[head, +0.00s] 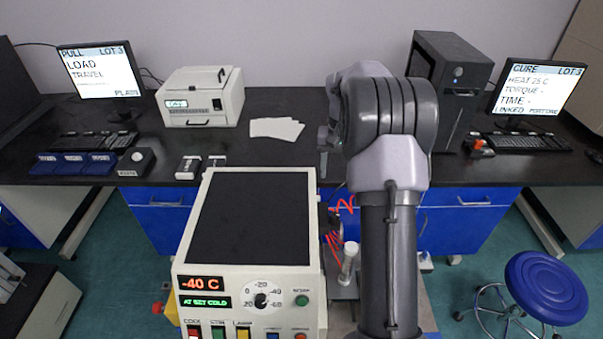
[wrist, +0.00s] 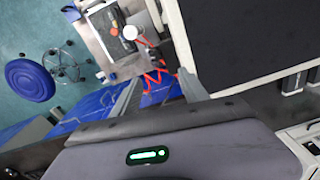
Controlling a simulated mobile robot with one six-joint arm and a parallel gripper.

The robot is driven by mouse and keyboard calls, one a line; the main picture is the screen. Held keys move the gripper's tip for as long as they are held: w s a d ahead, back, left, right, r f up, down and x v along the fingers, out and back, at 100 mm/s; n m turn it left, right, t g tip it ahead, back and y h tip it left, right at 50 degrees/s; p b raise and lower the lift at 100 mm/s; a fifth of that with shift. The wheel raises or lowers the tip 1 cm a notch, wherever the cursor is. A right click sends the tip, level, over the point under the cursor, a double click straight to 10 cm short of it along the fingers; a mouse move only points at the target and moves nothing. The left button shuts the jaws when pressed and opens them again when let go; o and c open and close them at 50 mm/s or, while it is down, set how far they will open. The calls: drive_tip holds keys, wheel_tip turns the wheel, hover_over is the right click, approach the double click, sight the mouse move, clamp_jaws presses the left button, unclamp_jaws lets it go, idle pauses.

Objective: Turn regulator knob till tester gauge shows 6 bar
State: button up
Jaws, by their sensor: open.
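My gripper (head: 324,158) shows in the head view as grey parts left of my wrist, above the front of the bench. In the wrist view its two grey fingers (wrist: 160,80) stand apart with nothing held between them. A white round-topped post (head: 348,262) stands right of the cream tester, near red tubing; its round top also shows in the wrist view (wrist: 130,33), beside a dark block (wrist: 108,27) on a grey plate. I cannot tell whether this is the regulator knob. No pressure gauge reading in bar is legible. My gripper is apart from these parts.
The cream tester (head: 184,250) shows "-40 C", "AT SET COLD" and a temperature dial (head: 261,300). The black bench (head: 300,110) carries a white box (head: 200,98), a black tower (head: 450,80) and two monitors. A blue stool (head: 545,285) stands on the floor at right.

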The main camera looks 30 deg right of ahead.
sight(335, 215)
drive_tip(key=f+b, duration=0.2)
drive_tip(key=f, duration=0.4)
drive_tip(key=f+b, duration=0.2)
drive_tip(key=f, duration=0.4)
drive_tip(key=d+f+b, duration=0.1)
drive_tip(key=f+b, duration=0.1)
drive_tip(key=f, duration=0.4)
drive_tip(key=shift+s+f, duration=0.15)
drive_tip(key=shift+f, duration=0.25)
drive_tip(key=shift+c, duration=0.4)
clamp_jaws()
